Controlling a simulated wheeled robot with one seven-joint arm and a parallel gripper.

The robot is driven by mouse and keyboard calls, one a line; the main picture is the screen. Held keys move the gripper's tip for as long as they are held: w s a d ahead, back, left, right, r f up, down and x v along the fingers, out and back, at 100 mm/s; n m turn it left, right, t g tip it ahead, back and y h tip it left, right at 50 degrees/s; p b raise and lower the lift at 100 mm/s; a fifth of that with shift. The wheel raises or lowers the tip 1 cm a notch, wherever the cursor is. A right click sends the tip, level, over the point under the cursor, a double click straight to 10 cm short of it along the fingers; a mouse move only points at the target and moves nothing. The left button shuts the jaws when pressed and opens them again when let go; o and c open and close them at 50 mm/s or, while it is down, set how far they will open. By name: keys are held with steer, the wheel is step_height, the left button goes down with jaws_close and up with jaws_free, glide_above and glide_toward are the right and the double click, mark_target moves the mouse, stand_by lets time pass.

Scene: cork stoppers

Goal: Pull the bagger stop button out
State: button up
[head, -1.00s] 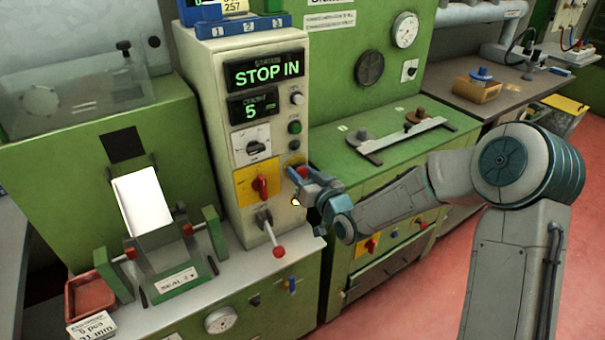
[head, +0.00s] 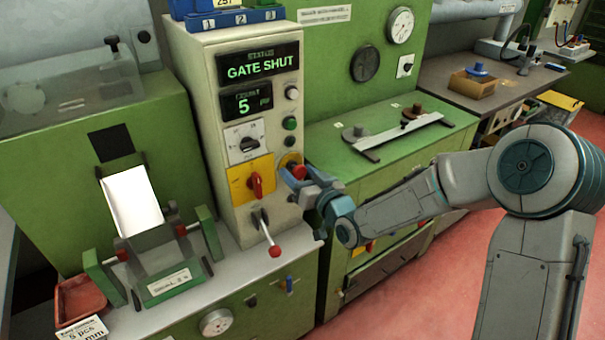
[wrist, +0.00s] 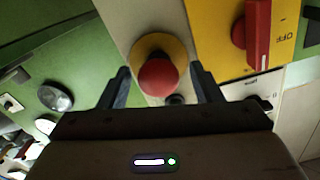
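The bagger stop button is a round red knob on a yellow base, and it shows in the wrist view (wrist: 157,76) between my fingers. In the head view the red stop button (head: 298,171) is partly hidden by my gripper (head: 290,178), at the right edge of the cream control column (head: 203,110). In the wrist view my gripper (wrist: 160,72) is open, with one finger on each side of the knob and visible gaps to both. The green display (head: 257,66) reads GATE SHUT. The lower display shows 5.
A red rotary switch (head: 255,185) on a yellow plate is just left of the button. A lever with a red ball (head: 273,251) sticks out below. Green and white push buttons sit above. A green bench (head: 385,165) with a metal bar stands to the right.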

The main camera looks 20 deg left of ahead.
steer(key=v, duration=1.3)
steer(key=shift+s+d, duration=0.2)
steer(key=shift+d, duration=0.1)
